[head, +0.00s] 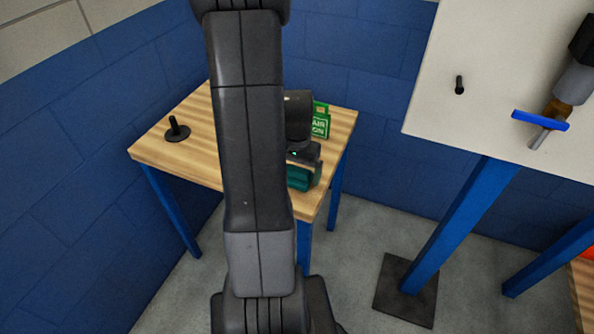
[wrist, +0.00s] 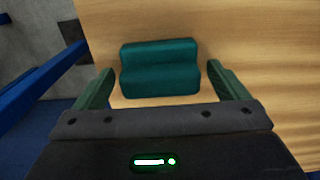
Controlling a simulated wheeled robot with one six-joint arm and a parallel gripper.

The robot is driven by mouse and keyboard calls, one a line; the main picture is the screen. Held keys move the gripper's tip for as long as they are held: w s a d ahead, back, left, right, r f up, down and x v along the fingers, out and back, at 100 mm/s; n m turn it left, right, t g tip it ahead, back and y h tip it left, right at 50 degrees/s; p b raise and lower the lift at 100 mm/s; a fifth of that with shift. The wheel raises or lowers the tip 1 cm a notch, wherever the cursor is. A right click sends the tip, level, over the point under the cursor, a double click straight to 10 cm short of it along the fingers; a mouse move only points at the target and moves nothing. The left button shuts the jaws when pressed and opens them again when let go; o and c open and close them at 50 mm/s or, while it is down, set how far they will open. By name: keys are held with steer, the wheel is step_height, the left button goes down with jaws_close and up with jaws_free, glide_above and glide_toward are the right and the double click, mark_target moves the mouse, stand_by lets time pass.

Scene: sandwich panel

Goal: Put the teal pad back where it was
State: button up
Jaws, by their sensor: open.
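The teal pad (wrist: 160,68) lies on the wooden table, near its edge, in the wrist view. It has a stepped shape with a raised back part. My gripper (wrist: 166,88) is open, with one green finger on each side of the pad and gaps between the fingers and the pad. In the head view my gripper (head: 304,172) is over the near right part of the table, partly hidden behind my arm.
The wooden table (head: 200,110) carries a black peg on a round base (head: 177,130) at left and a green sign (head: 320,122) at the back right. A pale panel (head: 480,60) on blue posts stands at right, with a black peg (head: 459,85) and a blue bar (head: 540,120). Blue walls enclose the corner.

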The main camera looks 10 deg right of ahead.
mark_target(297, 169)
step_height(297, 169, up, 12)
steer(key=p, duration=0.1)
stand_by(0.5)
step_height(297, 169, down, 12)
steer(key=shift+b, duration=0.6)
steer(key=shift+r, duration=1.8)
